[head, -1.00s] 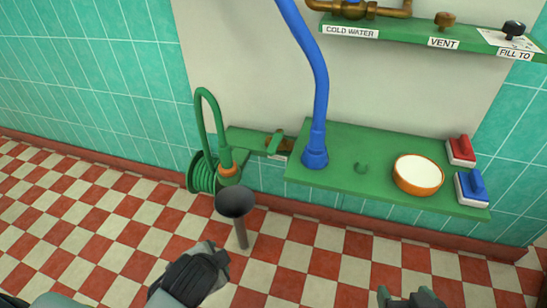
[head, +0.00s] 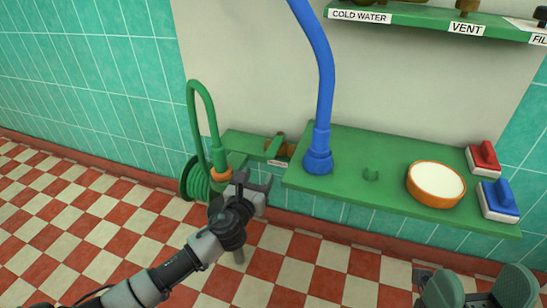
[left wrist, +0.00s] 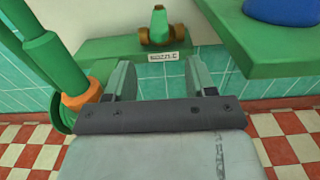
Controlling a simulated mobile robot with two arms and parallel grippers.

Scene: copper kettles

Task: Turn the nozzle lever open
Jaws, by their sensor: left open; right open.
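The nozzle lever (head: 275,147) is a green handle on a brass valve, on the small green shelf just left of the main shelf. In the left wrist view, the lever (left wrist: 158,22) stands at top centre above a NOZZLE label (left wrist: 163,57). My left gripper (head: 258,188) is open and empty, below and in front of the lever and apart from it. In the left wrist view, its fingers (left wrist: 161,78) point toward the lever's shelf. My right gripper (head: 482,290) is open and empty at the bottom right, in front of the main shelf.
A green hose (head: 195,110) with an orange collar (head: 221,175) hangs close left of my left gripper. A blue pipe (head: 325,90) rises from the green shelf (head: 385,200).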

